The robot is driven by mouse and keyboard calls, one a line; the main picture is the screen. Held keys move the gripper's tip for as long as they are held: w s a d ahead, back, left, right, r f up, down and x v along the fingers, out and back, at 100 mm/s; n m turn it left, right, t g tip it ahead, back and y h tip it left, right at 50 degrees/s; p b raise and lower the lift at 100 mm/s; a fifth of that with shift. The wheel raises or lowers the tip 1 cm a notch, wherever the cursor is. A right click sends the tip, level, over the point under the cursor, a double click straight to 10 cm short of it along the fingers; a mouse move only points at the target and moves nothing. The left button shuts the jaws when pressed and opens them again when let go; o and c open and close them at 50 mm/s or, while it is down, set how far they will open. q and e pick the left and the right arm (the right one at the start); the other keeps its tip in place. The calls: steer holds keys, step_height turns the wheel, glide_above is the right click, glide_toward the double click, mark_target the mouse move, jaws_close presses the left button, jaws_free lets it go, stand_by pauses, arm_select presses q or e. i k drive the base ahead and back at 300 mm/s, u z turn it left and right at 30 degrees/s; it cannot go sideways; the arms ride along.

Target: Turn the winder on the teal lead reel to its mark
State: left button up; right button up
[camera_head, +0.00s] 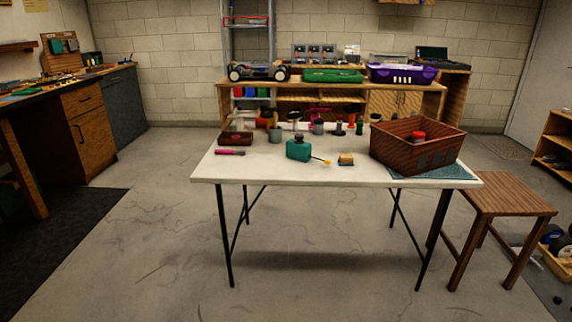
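A teal object (297,152), which looks like the lead reel, stands upright on the white table (345,176) near its middle. A dark knob-like part (298,138) is on its top. A thin yellow lead with a bright end (326,162) reaches from it to the right along the tabletop. The winder's angle and the mark are too small to make out. Neither of my grippers is in view.
A brown crate (400,152) with a red item inside stands on a teal mat at the right. A small brown block (346,159), a pink-and-dark tool (230,152) and a dark red tray (236,138) lie nearby. Several small items line the back edge. The front edge is clear.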

mark_target(299, 137)
steer(key=z, duration=0.85)
steer(key=i, duration=1.4)
steer(key=u, duration=0.5)
